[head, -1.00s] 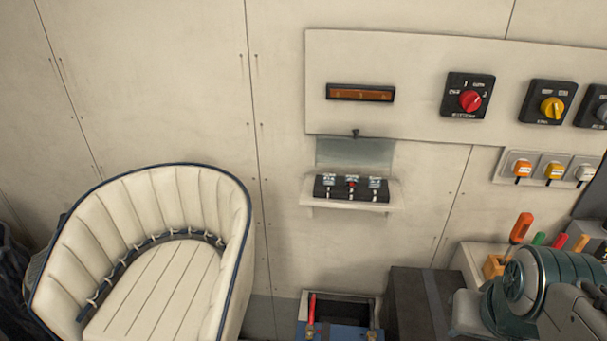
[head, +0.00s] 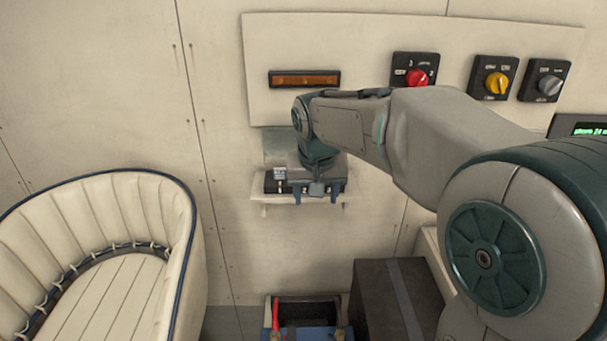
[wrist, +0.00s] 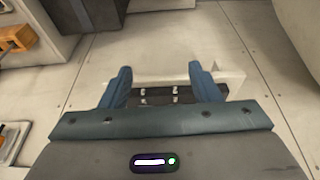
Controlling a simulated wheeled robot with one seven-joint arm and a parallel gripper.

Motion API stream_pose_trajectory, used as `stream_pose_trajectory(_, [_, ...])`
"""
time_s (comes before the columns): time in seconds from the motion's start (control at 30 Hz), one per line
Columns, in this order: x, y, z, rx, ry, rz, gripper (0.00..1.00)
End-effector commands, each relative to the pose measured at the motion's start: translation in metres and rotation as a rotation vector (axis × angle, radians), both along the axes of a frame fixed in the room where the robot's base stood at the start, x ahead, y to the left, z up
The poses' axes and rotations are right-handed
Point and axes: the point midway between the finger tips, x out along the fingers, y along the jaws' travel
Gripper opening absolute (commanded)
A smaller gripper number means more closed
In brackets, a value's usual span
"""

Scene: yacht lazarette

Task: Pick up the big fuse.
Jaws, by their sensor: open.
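A black fuse block (head: 269,184) sits on a small white wall shelf (head: 258,198). My arm covers its middle and right side in the head view, leaving a pale-labelled fitting (head: 280,174) showing at its left. I cannot make out the big fuse for certain. My gripper (head: 317,193) is over the block with its fingers pointing down. In the wrist view my gripper (wrist: 160,72) is open, its blue fingers apart. The dark block (wrist: 160,97) shows between them with small silvery clips. I cannot tell whether the fingers touch anything.
A wall panel above carries an amber strip (head: 304,78), a red rotary switch (head: 417,77) and a yellow one (head: 496,84). Below stand an open blue-fronted box (head: 310,334) and a dark case (head: 385,300). A cream seat (head: 110,220) is at left.

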Motion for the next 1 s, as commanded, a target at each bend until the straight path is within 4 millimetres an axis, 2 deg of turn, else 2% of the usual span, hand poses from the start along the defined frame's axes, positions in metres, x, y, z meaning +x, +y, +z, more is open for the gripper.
stream_pose_trajectory(0.03, [0.01, 0.008, -0.006, 0.006, 0.003, 0.001, 0.56])
stream_pose_trajectory(0.2, [0.028, 0.02, -0.01, 0.015, 0.005, -0.006, 0.56])
stream_pose_trajectory(0.37, [0.045, 0.021, -0.009, 0.017, 0.006, -0.007, 0.56])
stream_pose_trajectory(0.6, [0.082, 0.021, -0.008, 0.017, 0.007, -0.008, 0.56])
stream_pose_trajectory(1.0, [0.108, 0.021, -0.009, 0.016, 0.006, -0.007, 0.56])
